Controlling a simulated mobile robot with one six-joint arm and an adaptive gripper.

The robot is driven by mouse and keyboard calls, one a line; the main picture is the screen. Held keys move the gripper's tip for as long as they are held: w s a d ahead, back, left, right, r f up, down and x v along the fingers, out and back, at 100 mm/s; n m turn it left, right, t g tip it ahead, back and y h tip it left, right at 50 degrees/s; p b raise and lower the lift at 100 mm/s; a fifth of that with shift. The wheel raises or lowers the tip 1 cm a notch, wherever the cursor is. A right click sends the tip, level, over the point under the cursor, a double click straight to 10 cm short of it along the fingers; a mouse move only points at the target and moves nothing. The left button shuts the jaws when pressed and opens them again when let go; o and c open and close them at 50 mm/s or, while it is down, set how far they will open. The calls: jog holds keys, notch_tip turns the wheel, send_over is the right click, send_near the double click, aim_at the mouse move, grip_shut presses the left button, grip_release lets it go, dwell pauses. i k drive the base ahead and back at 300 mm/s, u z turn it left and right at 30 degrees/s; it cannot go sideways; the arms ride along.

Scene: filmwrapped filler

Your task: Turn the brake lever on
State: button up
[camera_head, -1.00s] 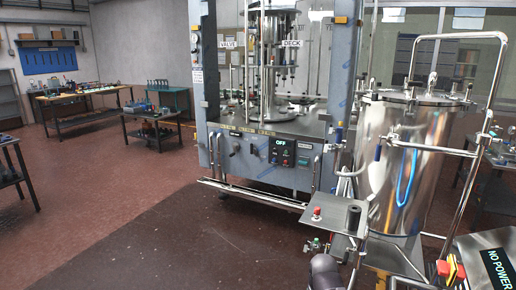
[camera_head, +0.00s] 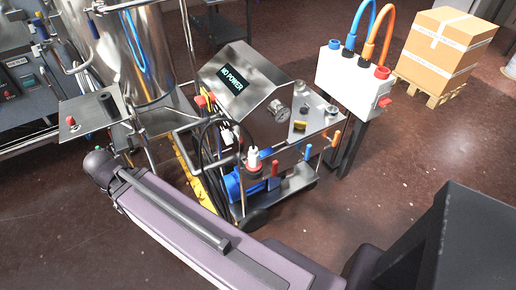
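No part in view is labelled as a brake lever, and I cannot tell which handle it is. A steel wheeled cart (camera_head: 242,62) with a tilted "NO POWER" display (camera_head: 233,79) stands in the middle. My gripper is not in view. The cart's low near side is partly hidden by my arm.
A steel tank (camera_head: 135,55) and a small plate with a red button (camera_head: 71,122) stand left. A white connection box (camera_head: 352,80) with blue and orange hoses stands right of the cart. Cartons on a pallet (camera_head: 432,88) are behind. Floor at right is clear.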

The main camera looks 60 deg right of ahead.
aim_at(274, 169)
jog(key=z, duration=4.65)
jog(key=i, duration=0.1)
jog(key=u, duration=2.8)
